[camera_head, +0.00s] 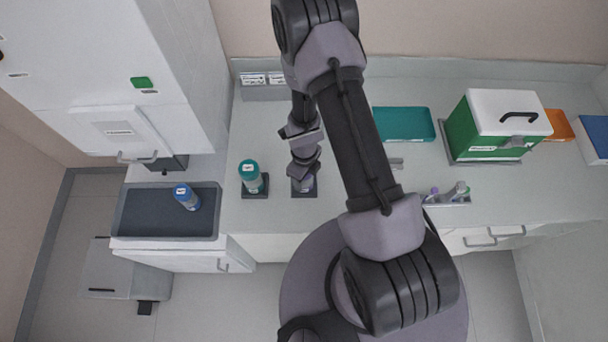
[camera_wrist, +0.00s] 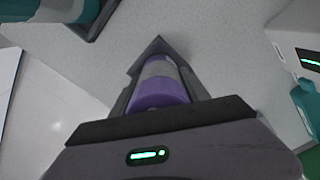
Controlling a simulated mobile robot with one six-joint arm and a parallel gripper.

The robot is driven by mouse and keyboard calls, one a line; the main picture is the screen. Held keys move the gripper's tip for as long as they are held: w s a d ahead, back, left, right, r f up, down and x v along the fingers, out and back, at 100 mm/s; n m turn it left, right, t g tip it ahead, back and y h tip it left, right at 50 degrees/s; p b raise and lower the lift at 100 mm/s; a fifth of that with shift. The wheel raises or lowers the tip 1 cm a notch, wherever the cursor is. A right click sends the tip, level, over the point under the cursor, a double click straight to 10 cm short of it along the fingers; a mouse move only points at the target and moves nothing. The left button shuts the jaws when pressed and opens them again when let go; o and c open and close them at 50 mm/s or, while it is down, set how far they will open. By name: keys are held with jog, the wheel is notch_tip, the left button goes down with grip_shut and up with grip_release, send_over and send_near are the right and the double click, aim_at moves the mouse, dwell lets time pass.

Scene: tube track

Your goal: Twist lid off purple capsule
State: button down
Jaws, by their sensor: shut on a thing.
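The purple capsule (camera_wrist: 155,68) shows in the wrist view with a purple lid (camera_wrist: 158,93) and a greyish body beyond it. It stands over a dark square base (camera_head: 304,189). My gripper (camera_head: 303,178) points down over this base in the head view and hides most of the capsule. In the wrist view my gripper (camera_wrist: 159,101) is shut on the capsule at its lid end. The lid appears still on the body; the seam between them is partly hidden by the fingers.
A teal-lidded capsule (camera_head: 251,178) stands on its own base just left of my gripper. A blue-lidded capsule (camera_head: 186,197) is in the dark tray (camera_head: 140,226). A small rack (camera_head: 447,200), a teal tray (camera_head: 403,124) and a green box (camera_head: 478,130) are to the right.

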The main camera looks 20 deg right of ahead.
jog(key=shift+c, duration=2.3)
grip_release()
